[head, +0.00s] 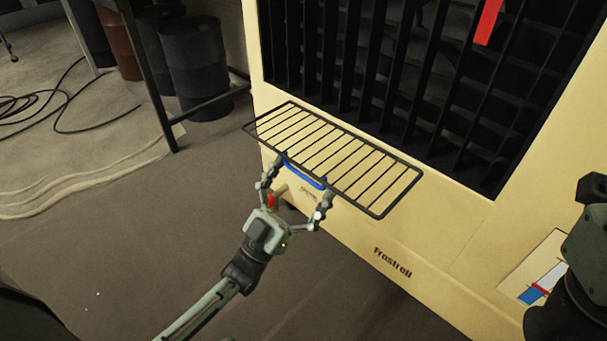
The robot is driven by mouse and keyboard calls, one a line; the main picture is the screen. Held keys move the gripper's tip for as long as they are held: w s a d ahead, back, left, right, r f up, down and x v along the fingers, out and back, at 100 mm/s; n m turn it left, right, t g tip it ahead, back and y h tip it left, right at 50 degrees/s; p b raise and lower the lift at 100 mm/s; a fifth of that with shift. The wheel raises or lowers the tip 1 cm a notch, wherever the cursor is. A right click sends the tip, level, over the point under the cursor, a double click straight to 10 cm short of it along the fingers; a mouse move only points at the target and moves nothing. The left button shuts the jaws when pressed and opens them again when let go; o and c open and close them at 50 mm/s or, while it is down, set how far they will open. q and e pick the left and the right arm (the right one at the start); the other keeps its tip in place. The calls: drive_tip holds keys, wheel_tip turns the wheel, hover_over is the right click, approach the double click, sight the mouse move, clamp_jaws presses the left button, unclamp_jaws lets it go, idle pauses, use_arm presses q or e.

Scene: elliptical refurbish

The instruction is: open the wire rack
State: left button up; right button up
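The wire rack (375,205) is a dark rectangular grid that juts out from the front of the cream cabinet, below its dark slatted opening. A blue handle (305,172) is on its front edge. My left gripper (303,178) is at this handle, with its two fingers spread wide, one near each end of the handle. I cannot tell whether the fingers touch it. Part of my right arm shows at the right edge; its fingers are not in view.
The cream cabinet (450,235), marked "Frostrell", fills the right side, with a red strip (488,22) at its top. Dark barrels (195,65) and a metal frame stand at the back left. Black cables (75,105) lie on the floor.

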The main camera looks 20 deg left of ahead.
use_arm(q)
drive_tip(key=v, duration=1.2)
idle(0.4)
